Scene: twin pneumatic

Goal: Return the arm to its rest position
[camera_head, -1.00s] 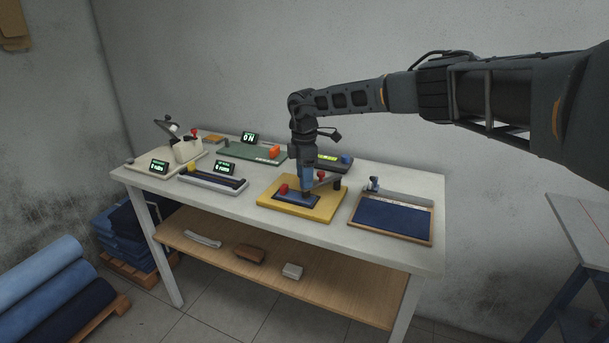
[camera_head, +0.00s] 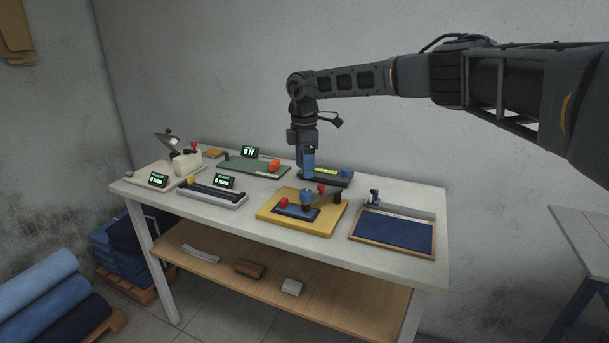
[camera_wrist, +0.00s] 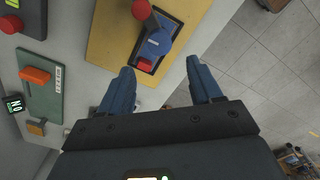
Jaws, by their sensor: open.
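My gripper (camera_head: 308,168) hangs from my arm above the white table (camera_head: 385,262), fingers down, behind and above the yellow board fixture. In the wrist view its two blue fingers (camera_wrist: 163,88) stand apart with nothing between them. The yellow board (camera_head: 268,210) lies on the table, bearing a dark blue plate with red knobs and an upright blue knob (camera_head: 306,196). The wrist view also shows the blue knob (camera_wrist: 155,42) and the yellow board (camera_wrist: 108,35), beyond the fingertips and apart from them.
Right of the yellow board lies a wooden-framed dark blue panel (camera_head: 392,232). A grey device (camera_head: 212,195), a green board (camera_head: 240,166) and a cream device (camera_head: 165,175) stand to the left. The lower shelf (camera_head: 222,273) holds small items. Another table (camera_head: 585,228) stands at far right.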

